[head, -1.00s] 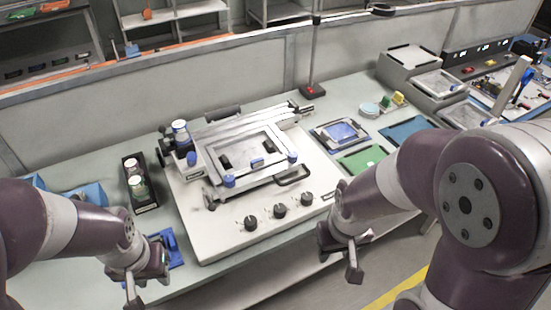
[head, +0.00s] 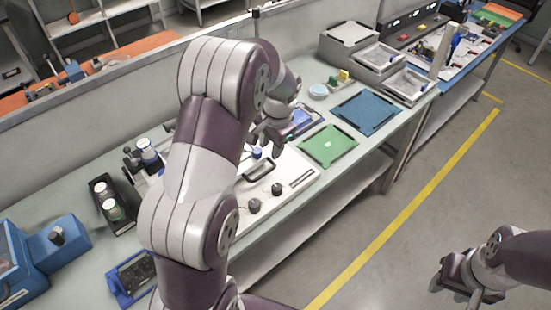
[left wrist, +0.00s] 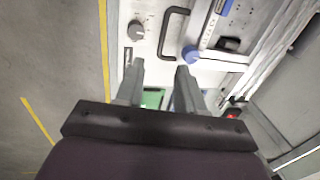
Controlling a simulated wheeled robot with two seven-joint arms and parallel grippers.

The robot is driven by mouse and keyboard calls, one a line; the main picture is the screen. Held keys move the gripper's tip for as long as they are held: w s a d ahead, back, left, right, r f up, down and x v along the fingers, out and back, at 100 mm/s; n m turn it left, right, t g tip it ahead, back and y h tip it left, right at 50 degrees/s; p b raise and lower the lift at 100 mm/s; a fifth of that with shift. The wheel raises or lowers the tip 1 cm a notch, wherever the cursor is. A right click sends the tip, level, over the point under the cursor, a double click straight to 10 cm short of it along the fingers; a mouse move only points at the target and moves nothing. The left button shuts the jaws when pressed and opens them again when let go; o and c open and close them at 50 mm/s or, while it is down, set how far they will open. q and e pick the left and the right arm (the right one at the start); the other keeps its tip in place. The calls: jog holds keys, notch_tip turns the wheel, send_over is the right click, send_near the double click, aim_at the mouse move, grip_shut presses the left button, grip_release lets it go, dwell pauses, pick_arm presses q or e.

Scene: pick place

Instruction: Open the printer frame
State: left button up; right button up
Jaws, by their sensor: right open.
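The printer (head: 287,187) is a white base on the bench with dark knobs on its front; my left arm hides most of it in the head view. Its frame's black handle (head: 259,171) shows right of my arm. The left wrist view shows the same handle (left wrist: 172,32), a blue frame knob (left wrist: 190,55) and part of the frame (left wrist: 216,22). My left gripper (head: 268,138) is over the printer's right side; in the left wrist view its fingers (left wrist: 158,75) are apart with nothing between them, the handle beyond them. My right gripper (head: 456,291) is open over the floor, away from the bench.
A green tray (head: 328,146) and a blue tray (head: 366,112) lie right of the printer. A dark holder with bottles (head: 111,201) stands at left, near a blue machine (head: 58,247). Grey bins (head: 349,40) stand at the back. Open floor lies at right.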

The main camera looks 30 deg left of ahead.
aim_at(264, 173)
pick_arm(q)
jog(key=a+f, duration=0.1)
jog(key=f, duration=0.3)
jog(key=f+p, duration=0.1)
jog(key=f, duration=0.3)
jog(key=a+f, duration=0.1)
jog(key=f, duration=0.3)
jog(key=shift+w+a+f+p, duration=0.1)
jog(key=shift+w+a+p, duration=0.2)
jog(key=shift+w+a, duration=0.1)
jog(key=shift+d, duration=0.1)
grip_shut()
